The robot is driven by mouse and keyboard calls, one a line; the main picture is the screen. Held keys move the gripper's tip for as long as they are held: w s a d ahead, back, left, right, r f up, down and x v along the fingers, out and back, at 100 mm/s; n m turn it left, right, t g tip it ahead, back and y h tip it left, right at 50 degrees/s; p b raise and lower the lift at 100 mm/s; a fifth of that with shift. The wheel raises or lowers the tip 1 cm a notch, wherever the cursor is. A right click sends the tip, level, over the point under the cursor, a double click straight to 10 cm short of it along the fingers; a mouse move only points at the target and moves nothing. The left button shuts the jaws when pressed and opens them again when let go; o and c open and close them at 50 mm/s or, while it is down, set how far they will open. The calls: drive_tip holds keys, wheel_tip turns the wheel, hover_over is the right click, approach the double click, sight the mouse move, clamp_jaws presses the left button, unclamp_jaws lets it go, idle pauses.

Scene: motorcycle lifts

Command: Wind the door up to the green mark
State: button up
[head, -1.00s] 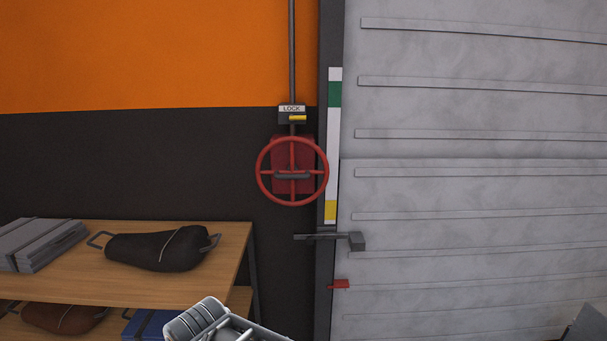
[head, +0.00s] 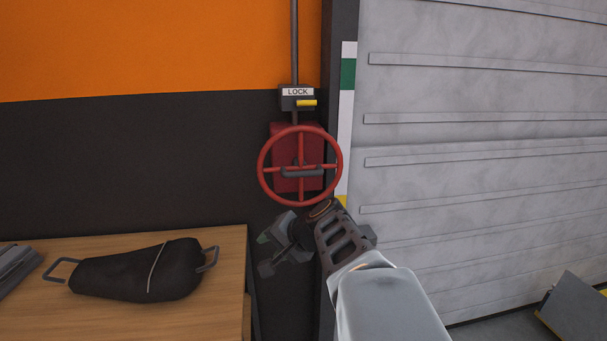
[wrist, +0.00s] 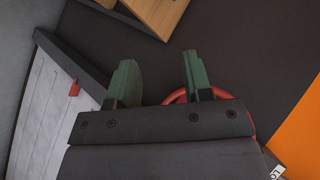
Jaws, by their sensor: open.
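The red handwheel (head: 264,186) with a grey crossbar stands before a red wall box (head: 284,130). Its rim also shows behind the fingers in the wrist view (wrist: 230,95). The grey ribbed door (head: 480,100) is at the right. A strip beside it has a green mark (head: 348,74) near the top and a yellow mark (head: 341,201) lower down. A small red tab (wrist: 74,88) shows at the door edge in the wrist view; my arm hides it in the head view. My gripper (head: 266,253) is open and empty, just below the wheel; its green fingers (wrist: 160,78) are apart.
A LOCK box (head: 298,92) with a yellow lever (head: 306,103) sits above the wheel on a vertical pipe. A wooden table (head: 190,320) with a black bag (head: 140,272) stands at lower left. A dark panel (head: 580,312) is at lower right.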

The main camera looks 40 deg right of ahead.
sight(305, 175)
drive_tip(key=w+d+r+m+t+h, duration=0.1)
drive_tip(key=d+r+m+t+h, duration=0.25)
drive_tip(key=d, duration=0.55)
drive_tip(key=w+d+r+m+t+h, duration=0.1)
drive_tip(key=d+r+m+t, duration=0.2)
drive_tip(key=d+r+m, duration=0.4)
drive_tip(key=shift+n, duration=0.95)
drive_tip(key=w+f+p, duration=0.1)
drive_tip(key=w, duration=0.2)
drive_tip(key=w+d+f, duration=0.1)
drive_tip(key=w, duration=0.3)
drive_tip(key=w+d+p, duration=0.1)
drive_tip(key=w, duration=0.2)
drive_tip(key=shift+w+f+p, duration=0.25)
drive_tip(key=shift+f+p, duration=0.1)
drive_tip(key=shift+f, duration=0.05)
drive_tip(key=shift+w+f, duration=0.2)
drive_tip(key=shift+w, duration=0.65)
clamp_jaws()
